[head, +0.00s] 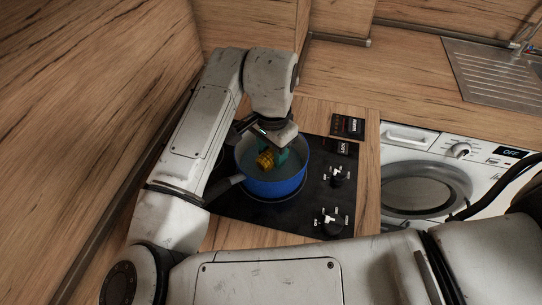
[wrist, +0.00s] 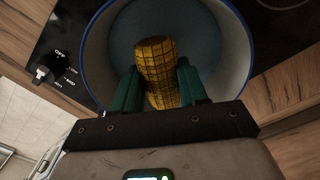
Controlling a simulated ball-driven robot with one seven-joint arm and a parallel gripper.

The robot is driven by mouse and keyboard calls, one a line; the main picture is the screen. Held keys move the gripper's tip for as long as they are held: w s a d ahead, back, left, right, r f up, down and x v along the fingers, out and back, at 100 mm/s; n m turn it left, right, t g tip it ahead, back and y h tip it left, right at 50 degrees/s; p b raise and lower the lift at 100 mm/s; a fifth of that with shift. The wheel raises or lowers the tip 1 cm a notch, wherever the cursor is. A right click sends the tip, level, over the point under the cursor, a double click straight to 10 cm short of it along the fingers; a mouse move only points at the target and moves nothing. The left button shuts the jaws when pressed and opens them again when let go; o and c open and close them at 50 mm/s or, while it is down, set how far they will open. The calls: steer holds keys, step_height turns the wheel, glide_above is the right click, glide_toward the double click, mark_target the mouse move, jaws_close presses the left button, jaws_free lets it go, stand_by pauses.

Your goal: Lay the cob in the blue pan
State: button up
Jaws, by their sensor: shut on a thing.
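The yellow cob (head: 265,160) is inside the rim of the blue pan (head: 272,188), which stands on the black hob. In the wrist view the cob (wrist: 156,62) lies between the two green fingers of my gripper (wrist: 164,85), which are shut on it. The pan's pale inside and blue rim (wrist: 247,42) surround the cob in that view. My gripper (head: 268,153) reaches down into the pan from above. I cannot tell whether the cob touches the pan's floor. My gripper's fingers are partly hidden by my wrist in the head view.
The hob (head: 312,205) has knobs on its right side. The pan's dark handle (head: 222,188) points left, close to my arm. A washing machine (head: 430,178) stands to the right, with a metal sink drainer (head: 490,68) at the back right. The wooden worktop (head: 400,75) behind is clear.

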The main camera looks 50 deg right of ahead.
mark_target(271, 160)
steer(key=shift+w+d+f, duration=0.2)
steer(key=shift+w+f, duration=0.05)
steer(key=shift+f, duration=1.7)
steer(key=shift+f, duration=0.15)
steer(key=o, duration=1.1)
step_height(271, 160, up, 12)
steer(key=shift+r, duration=0.2)
